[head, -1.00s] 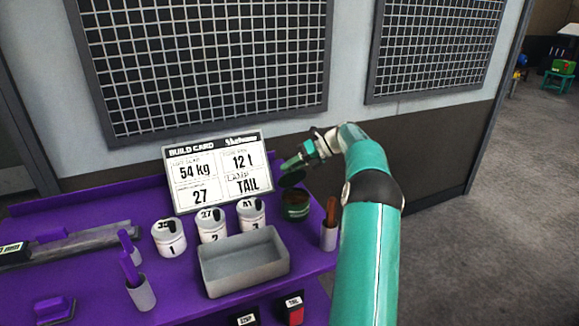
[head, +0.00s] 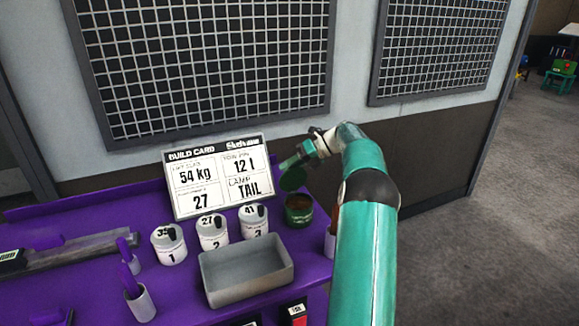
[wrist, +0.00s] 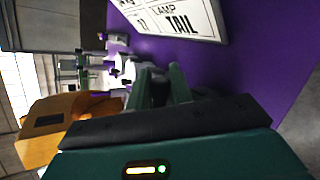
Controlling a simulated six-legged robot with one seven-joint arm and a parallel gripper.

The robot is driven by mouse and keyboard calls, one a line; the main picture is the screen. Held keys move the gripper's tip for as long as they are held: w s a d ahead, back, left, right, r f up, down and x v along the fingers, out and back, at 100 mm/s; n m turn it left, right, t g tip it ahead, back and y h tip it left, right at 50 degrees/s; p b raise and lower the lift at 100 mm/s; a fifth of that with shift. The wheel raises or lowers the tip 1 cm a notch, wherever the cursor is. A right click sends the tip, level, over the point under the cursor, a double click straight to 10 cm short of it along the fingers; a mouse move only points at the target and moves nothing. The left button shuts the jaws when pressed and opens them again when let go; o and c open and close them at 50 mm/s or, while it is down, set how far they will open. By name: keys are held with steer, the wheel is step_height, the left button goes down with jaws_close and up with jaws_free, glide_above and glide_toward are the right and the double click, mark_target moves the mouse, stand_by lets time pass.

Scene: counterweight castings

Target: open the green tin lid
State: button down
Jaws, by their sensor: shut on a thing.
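The green tin (head: 298,210) stands at the right end of the purple bench, its mouth uncovered and something brown inside. Its green lid (head: 293,179) is raised above the tin's back left side and tilted steeply. My gripper (head: 301,158) is above and behind the tin, shut on the lid. In the wrist view my gripper's dark green fingers (wrist: 165,83) point away from the camera; the lid cannot be made out clearly there.
Three numbered white canisters (head: 213,232) stand left of the tin. A grey tray (head: 247,272) is in front of them. A build card (head: 218,178) stands behind, close to my gripper. A cup (head: 330,243) is at the right, partly hidden by my arm.

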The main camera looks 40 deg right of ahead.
steer(key=shift+d+f, duration=0.1)
steer(key=shift+f, duration=0.1)
steer(key=c, duration=1.4)
jaws_free()
steer(key=shift+o, duration=0.2)
steer(key=shift+r, duration=0.1)
steer(key=v, duration=1.3)
steer(key=shift+s+d, duration=0.15)
steer(key=shift+s, duration=0.2)
steer(key=shift+r, duration=0.2)
